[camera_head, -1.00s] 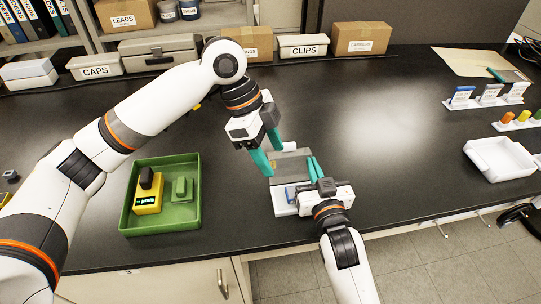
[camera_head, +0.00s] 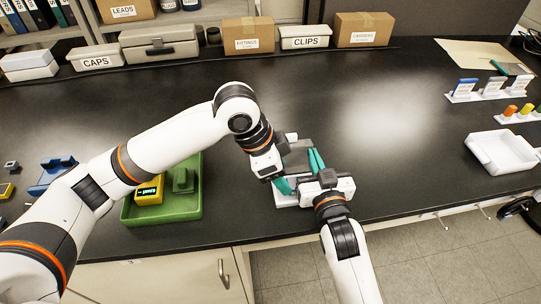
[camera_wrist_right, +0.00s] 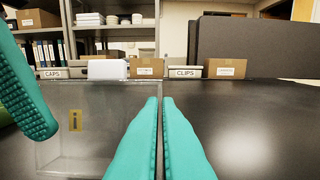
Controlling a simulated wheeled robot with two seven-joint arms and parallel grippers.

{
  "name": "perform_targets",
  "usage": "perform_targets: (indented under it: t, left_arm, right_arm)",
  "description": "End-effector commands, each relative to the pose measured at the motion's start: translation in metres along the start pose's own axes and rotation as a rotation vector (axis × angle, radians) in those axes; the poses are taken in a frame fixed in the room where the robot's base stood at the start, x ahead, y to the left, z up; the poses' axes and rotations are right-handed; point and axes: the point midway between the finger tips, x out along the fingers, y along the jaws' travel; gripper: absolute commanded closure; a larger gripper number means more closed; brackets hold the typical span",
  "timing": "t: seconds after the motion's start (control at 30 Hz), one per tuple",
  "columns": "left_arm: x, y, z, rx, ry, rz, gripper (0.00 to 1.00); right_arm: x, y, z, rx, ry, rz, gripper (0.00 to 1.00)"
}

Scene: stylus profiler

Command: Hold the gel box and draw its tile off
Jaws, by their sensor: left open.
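The gel box is clear and boxy, and in the right wrist view (camera_wrist_right: 85,120) it stands left of centre with a yellow "i" mark on its front. In the head view its pale base (camera_head: 284,201) shows below the grippers, and the rest is mostly covered. I cannot pick out the tile. My left gripper (camera_head: 284,185) is open at the box's near left side; one ridged teal finger shows at the left of the wrist view. My right gripper (camera_wrist_right: 160,100) has its teal fingers together beside the box's right edge, with nothing visible between them.
A green tray (camera_head: 160,212) with a yellow device (camera_head: 148,192) lies left, partly under my left arm. A white tray (camera_head: 503,152) and small racks (camera_head: 478,92) stand right. Labelled boxes line the back.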

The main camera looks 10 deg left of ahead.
Motion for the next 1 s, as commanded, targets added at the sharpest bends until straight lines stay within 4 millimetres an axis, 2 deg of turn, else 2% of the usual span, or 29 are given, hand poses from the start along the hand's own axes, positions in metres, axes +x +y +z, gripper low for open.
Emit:
perform_targets:
  t: [0.03, 0.2, 0.6, 0.67, 0.9, 0.93, 1.0]
  left_arm:
    - [0.009, -0.001, 0.0, -0.001, 0.001, -0.003, 0.4]
    - [0.027, -0.001, 0.0, 0.0, 0.001, -0.002, 0.4]
    - [0.035, 0.0, 0.0, 0.001, 0.0, 0.0, 0.4]
    - [0.035, 0.0, 0.0, 0.001, 0.0, 0.0, 0.48]
    - [0.034, 0.0, 0.0, 0.001, 0.0, 0.0, 0.87]
    - [0.034, 0.0, 0.0, 0.001, 0.0, 0.0, 0.68]
    - [0.034, 0.0, 0.0, 0.001, 0.0, 0.0, 0.79]
  right_arm:
    - [0.0, 0.0, -0.001, 0.0, 0.001, 0.0, 1.0]
    - [0.0, 0.0, -0.001, 0.0, 0.001, 0.0, 1.0]
    - [0.0, 0.0, -0.001, 0.0, 0.001, 0.0, 1.0]
    - [0.0, 0.0, -0.001, 0.0, 0.001, 0.0, 1.0]
    - [0.0, 0.0, 0.0, 0.0, 0.001, 0.0, 1.0]
    - [0.0, 0.0, 0.0, 0.0, 0.001, 0.0, 1.0]
    - [0.0, 0.0, 0.0, 0.0, 0.001, 0.0, 1.0]
